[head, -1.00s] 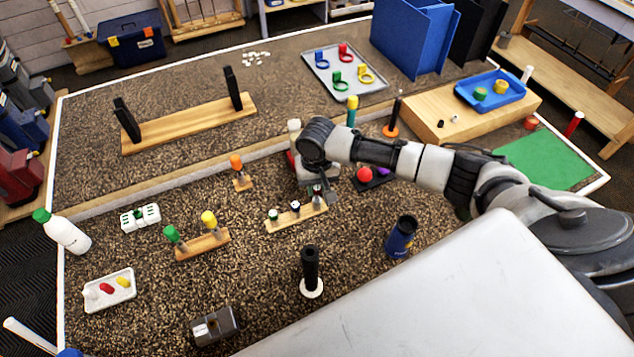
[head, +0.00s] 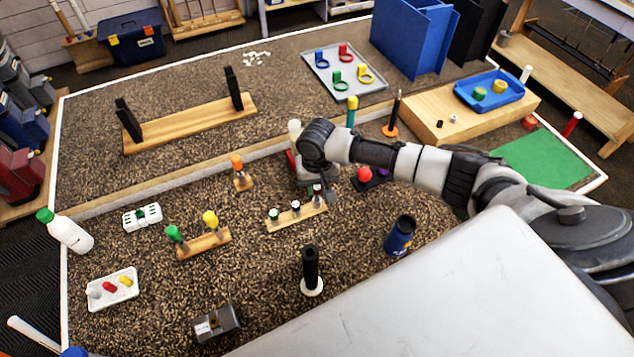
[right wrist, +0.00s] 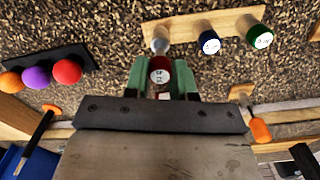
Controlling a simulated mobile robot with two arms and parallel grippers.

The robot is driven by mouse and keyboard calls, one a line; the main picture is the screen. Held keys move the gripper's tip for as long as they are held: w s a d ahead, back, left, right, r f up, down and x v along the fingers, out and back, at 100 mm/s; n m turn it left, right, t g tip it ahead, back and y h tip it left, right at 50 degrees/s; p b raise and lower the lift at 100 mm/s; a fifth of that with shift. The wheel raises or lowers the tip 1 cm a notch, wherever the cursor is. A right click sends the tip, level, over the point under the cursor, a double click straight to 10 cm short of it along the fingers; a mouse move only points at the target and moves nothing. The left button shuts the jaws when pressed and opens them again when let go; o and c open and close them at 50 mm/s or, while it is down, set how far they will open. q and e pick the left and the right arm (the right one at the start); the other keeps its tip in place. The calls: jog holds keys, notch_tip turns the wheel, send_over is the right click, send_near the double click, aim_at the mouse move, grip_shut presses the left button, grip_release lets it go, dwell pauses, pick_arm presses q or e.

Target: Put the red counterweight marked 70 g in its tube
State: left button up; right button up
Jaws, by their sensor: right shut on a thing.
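My right gripper (head: 324,194) is over the right end of a small wooden rack (head: 303,215). In the right wrist view its green-padded fingers (right wrist: 159,76) are shut on the red counterweight (right wrist: 158,64), whose pale end label is too small to read surely. A silver tube (right wrist: 160,39) stands at the rack's end, in line with the red counterweight. I cannot tell whether the counterweight is inside the tube or just in front of it. The blue piece (right wrist: 208,42) and green piece (right wrist: 260,37), both with white labelled tops, stand along the same rack. My left gripper is out of view.
Red ball (right wrist: 67,71) and purple ball (right wrist: 37,77) sit on a dark holder beside the gripper. An orange-handled tool (right wrist: 260,129) stands on the other side. A blue can (head: 400,236) and a black upright grip (head: 310,268) stand nearer.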

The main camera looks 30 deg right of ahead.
aim_at(317, 196)
jog(key=shift+f+b, duration=0.75)
jog(key=shift+f, duration=1.15)
jog(key=o, duration=1)
notch_tip(317, 196, up, 11)
jog(key=shift+f+b, duration=0.1)
jog(key=shift+b, duration=0.8)
jog(key=shift+f, duration=0.1)
